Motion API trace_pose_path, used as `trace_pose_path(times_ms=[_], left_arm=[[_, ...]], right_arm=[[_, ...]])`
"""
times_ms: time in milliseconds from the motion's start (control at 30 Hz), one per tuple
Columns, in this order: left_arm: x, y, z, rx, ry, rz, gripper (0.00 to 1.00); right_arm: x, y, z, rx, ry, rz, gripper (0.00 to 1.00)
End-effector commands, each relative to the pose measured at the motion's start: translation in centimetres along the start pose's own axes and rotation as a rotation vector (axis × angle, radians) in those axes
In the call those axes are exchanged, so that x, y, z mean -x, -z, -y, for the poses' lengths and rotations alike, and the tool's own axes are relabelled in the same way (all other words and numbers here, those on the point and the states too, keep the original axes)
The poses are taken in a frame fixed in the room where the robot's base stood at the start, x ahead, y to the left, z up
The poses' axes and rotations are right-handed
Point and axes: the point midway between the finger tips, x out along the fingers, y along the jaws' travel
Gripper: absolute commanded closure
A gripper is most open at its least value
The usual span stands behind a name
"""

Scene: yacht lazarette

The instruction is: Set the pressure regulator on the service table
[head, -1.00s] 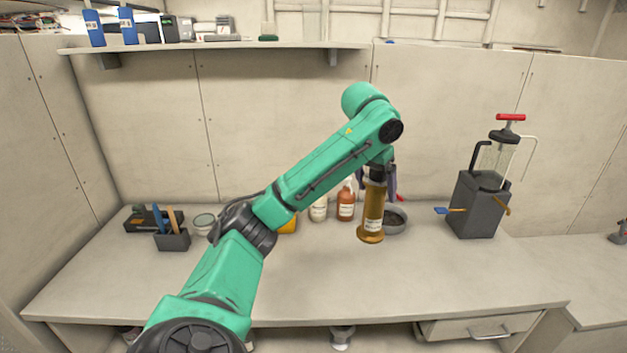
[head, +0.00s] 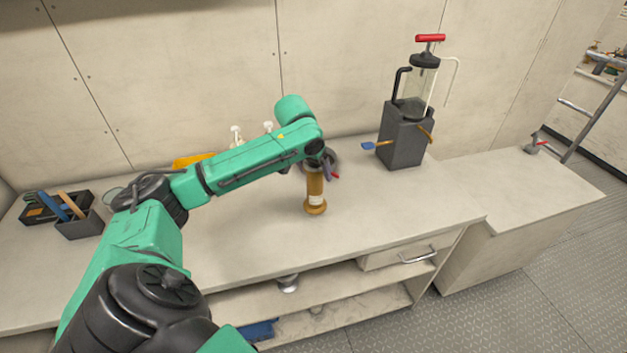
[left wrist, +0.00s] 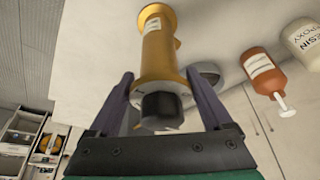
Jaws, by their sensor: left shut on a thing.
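The pressure regulator, as I take it, is a brass-coloured cylinder (head: 315,188) with a pale label and a flanged foot. My left gripper (head: 316,170) holds it upright by its top, over the front half of the bench. I cannot tell whether its foot touches the surface. In the left wrist view the regulator (left wrist: 157,55) sits between the two purple fingers, its black knob (left wrist: 160,108) toward the palm. The long worktop (head: 250,225) is under it; a lower table (head: 525,180) adjoins at right. No label shows which is the service table. My right gripper is out of view.
A grey block with a glass pump (head: 403,140) stands right of the regulator, with blue and orange handles sticking out. A grey bowl (head: 328,158) is behind it. A tool holder (head: 80,226) is at left. The lower table is mostly bare, with a small red-handled fitting (head: 537,146).

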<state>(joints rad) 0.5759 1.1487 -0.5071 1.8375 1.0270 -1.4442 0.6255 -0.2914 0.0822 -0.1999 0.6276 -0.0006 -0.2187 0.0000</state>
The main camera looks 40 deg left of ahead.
Motion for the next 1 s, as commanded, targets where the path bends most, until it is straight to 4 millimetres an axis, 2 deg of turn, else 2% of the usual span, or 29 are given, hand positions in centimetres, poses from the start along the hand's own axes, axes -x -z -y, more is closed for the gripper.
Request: trace_pose_path(times_ms=[100,233,367,467,500,533,833,933,1000], left_arm=[[-1.5,-0.6,0.1,0.001,0.001,-0.001,1.00],[-3.7,-1.5,0.1,0.002,0.001,-0.001,1.00],[-4.3,-1.7,0.0,0.001,0.001,-0.006,1.00],[-4.3,-1.7,0.0,0.001,0.000,-0.005,1.00],[-4.4,-1.8,0.0,0.000,0.000,-0.002,0.09],[-4.4,-1.8,0.0,0.000,0.000,-0.002,0.00],[-4.1,-1.8,0.1,0.001,0.000,-0.003,0.00],[-2.7,-1.7,0.1,0.000,0.002,-0.005,0.00],[-1.0,-1.8,0.1,-0.002,0.003,-0.006,0.00]], right_arm=[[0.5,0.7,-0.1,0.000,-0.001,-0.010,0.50],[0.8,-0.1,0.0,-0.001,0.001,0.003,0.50],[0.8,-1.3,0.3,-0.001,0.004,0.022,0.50],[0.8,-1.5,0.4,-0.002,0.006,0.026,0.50],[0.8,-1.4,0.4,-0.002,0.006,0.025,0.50],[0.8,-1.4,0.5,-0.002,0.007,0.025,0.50],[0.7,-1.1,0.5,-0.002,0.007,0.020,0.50],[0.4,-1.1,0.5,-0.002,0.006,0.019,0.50],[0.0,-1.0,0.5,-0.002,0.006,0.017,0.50]])
